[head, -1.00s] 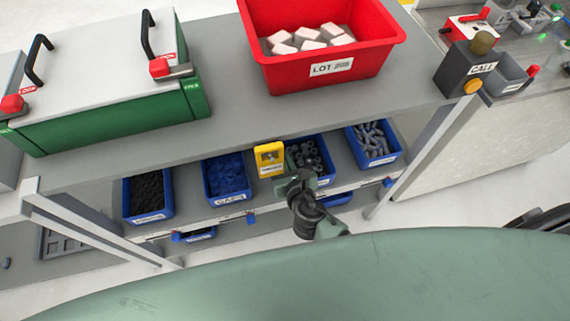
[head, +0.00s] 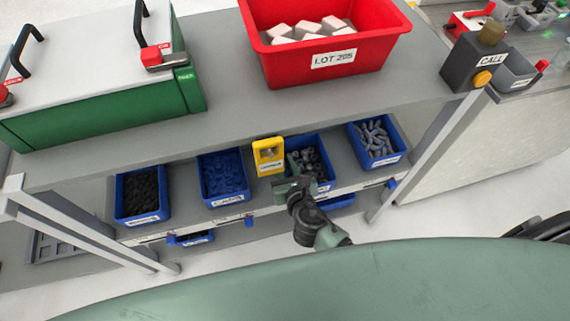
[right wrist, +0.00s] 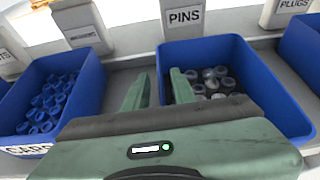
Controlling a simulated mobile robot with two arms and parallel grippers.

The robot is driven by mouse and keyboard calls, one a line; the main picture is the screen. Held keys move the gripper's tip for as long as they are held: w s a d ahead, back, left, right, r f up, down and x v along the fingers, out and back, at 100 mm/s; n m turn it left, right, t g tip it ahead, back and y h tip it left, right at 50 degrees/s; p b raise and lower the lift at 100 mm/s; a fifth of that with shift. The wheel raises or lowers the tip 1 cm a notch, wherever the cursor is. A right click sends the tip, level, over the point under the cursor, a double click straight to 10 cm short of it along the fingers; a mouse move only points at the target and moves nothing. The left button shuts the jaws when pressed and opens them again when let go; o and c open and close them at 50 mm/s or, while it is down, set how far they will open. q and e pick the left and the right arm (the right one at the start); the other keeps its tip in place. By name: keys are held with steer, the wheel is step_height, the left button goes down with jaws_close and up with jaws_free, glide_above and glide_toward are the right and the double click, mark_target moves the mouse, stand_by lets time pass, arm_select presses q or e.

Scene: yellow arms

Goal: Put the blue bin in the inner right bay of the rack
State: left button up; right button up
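A blue bin of dark ring-like parts (head: 322,184) sits on the lower shelf of the rack, third from the left. In the right wrist view this bin (right wrist: 262,75) stands in front of a "PINS" label. My right gripper (head: 287,181) is at its front left corner in the head view. In the right wrist view the two fingers of the gripper (right wrist: 160,92) are apart. One finger is left of the bin's left wall and the other is over its inside. Contact with the wall cannot be told. My left gripper is not in view.
A blue bin of blue caps (head: 228,203) and a bin of black parts (head: 146,219) stand left. A bin of grey plugs (head: 389,160) stands right. A yellow holder (head: 268,158) stands beside the pins bin. The upper shelf (head: 235,120) carries a red lot bin (head: 325,80).

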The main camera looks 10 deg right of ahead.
steer(key=shift+s+r, duration=0.15)
steer(key=p+v, duration=0.1)
steer(key=v, duration=1)
steer(key=shift+s+r, duration=0.2)
steer(key=shift+s, duration=0.1)
